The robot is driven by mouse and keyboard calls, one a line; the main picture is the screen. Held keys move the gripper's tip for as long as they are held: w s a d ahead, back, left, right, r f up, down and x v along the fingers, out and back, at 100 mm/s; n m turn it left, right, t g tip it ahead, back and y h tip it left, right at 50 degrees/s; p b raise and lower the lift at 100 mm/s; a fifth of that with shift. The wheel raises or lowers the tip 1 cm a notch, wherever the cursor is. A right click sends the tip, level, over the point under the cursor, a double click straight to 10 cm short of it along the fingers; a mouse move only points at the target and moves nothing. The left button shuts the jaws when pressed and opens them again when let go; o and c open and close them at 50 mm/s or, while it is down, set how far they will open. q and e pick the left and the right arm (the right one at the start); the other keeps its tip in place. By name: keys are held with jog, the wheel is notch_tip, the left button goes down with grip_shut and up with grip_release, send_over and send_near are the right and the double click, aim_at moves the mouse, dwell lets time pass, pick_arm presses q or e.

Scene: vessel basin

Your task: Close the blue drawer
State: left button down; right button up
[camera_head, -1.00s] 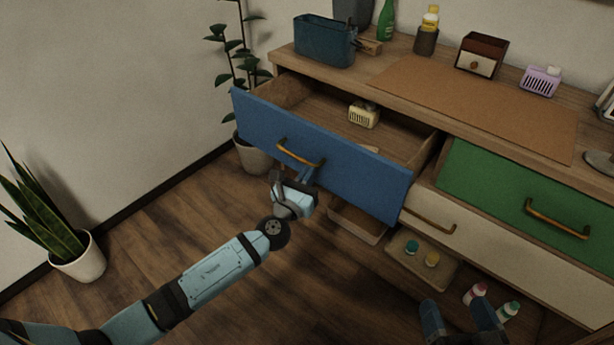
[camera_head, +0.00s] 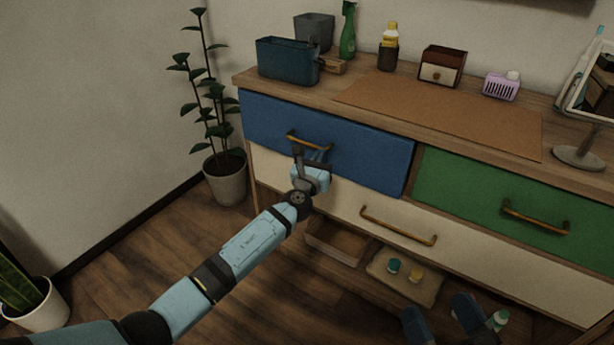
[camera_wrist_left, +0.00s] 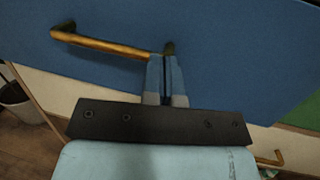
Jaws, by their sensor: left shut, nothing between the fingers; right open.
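The blue drawer (camera_head: 365,160) is at the upper left of the wooden dresser, and its front now sits about level with the green drawer beside it. Its brass handle (camera_head: 309,142) runs across the middle of the front. My left gripper (camera_head: 312,158) is shut and empty at the blue front, just under the right part of the handle. In the left wrist view, the shut fingertips (camera_wrist_left: 166,58) are by the handle's right end; whether they touch cannot be told. My right gripper (camera_head: 440,318) is open and empty at the bottom, low in front of the dresser.
The green drawer (camera_head: 470,190) and cream drawer (camera_head: 340,205) are shut. A blue bin (camera_head: 285,62), a spray bottle (camera_head: 347,35) and a purple basket (camera_head: 499,86) stand on top. A potted plant (camera_head: 224,183) stands left. A tray (camera_head: 405,278) is on the low shelf.

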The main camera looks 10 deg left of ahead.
pick_arm(q)
jog(key=x, duration=0.1)
jog(key=b+x, duration=0.1)
jog(key=shift+w+d+f, duration=0.2)
jog(key=shift+w+d, duration=0.05)
jog(key=shift+w, duration=0.05)
jog(key=shift+r, duration=0.35)
pick_arm(e)
jog(key=shift+s+a+f+g, duration=0.15)
jog(key=shift+f+g, duration=0.25)
jog(key=shift+f, duration=0.7)
pick_arm(q)
jog(key=shift+r, duration=0.15)
